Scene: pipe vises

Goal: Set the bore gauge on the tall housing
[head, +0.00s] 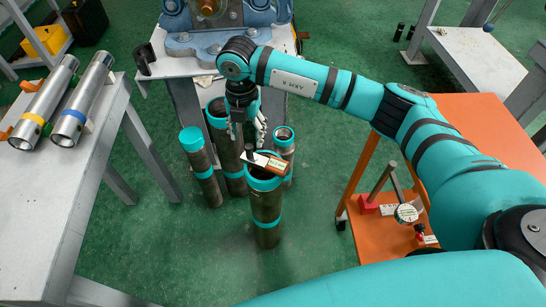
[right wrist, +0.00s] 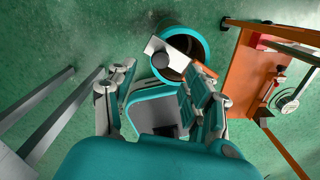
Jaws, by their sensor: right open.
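What looks like the bore gauge, a black knob on a white plate with an orange block (head: 278,164), sits at the mouth of the front teal-rimmed housing (head: 267,207). In the right wrist view, the gauge's black knob (right wrist: 161,61) and white plate cover part of the housing's teal rim (right wrist: 207,47). My right gripper (head: 248,138) is open just above and beside the gauge. In the wrist view its fingers (right wrist: 160,82) are spread, with the knob just beyond them. I cannot tell whether they touch it. My left gripper is not in view.
Several other teal-rimmed housings (head: 202,172) stand behind and left on the green floor. An orange cart (head: 470,125) at right holds a dial gauge (head: 406,213) on a red base. A grey bench (head: 50,195) at left carries two steel tubes. A blue vise (head: 205,35) stands behind.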

